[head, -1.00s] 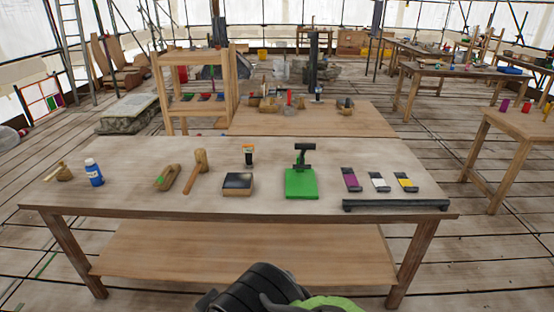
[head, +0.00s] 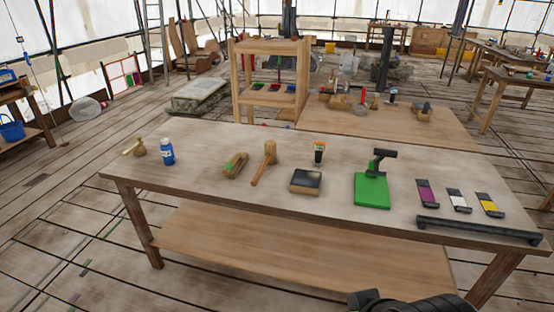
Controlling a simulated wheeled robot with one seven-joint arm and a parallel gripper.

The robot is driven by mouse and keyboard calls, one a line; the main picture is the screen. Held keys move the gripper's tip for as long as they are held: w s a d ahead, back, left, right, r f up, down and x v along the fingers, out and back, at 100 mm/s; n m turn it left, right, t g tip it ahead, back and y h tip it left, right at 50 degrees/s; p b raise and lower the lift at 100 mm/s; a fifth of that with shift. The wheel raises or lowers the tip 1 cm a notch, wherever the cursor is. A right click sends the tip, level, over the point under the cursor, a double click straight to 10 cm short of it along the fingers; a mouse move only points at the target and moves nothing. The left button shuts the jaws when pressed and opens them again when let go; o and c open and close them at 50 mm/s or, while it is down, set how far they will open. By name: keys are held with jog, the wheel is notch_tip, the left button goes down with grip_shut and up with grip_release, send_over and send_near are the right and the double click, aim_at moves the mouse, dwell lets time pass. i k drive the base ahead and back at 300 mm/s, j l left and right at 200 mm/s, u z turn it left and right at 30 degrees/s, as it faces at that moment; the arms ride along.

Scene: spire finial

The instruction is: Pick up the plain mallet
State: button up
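A plain wooden mallet (head: 268,157) lies on the near worktable (head: 210,207), its head toward the back and its handle pointing toward the front left. To its left is a wooden block-like tool with a green mark (head: 235,164). Farther left, a small wooden tool with a rounded head and a pale handle (head: 136,147) lies near the table's left end; I cannot tell if it is also a mallet. A black part of my arm shows at the bottom edge, away from these things. My gripper's fingers are not in view.
The worktable also holds a blue bottle (head: 167,151), a dark-topped block (head: 306,181), a small black-and-orange container (head: 319,151), a green board with a black fixture (head: 371,190), coloured swatches (head: 458,200) and a dark bar (head: 478,231). Floor is open at left.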

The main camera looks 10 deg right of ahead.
aim_at(269, 145)
jog(key=i+j+u, duration=0.1)
jog(key=i+j, duration=0.15)
jog(key=i, duration=0.5)
jog(key=i+j+u, duration=0.1)
jog(key=i, duration=0.7)
jog(key=i+j+u, duration=0.1)
jog(key=i, duration=0.65)
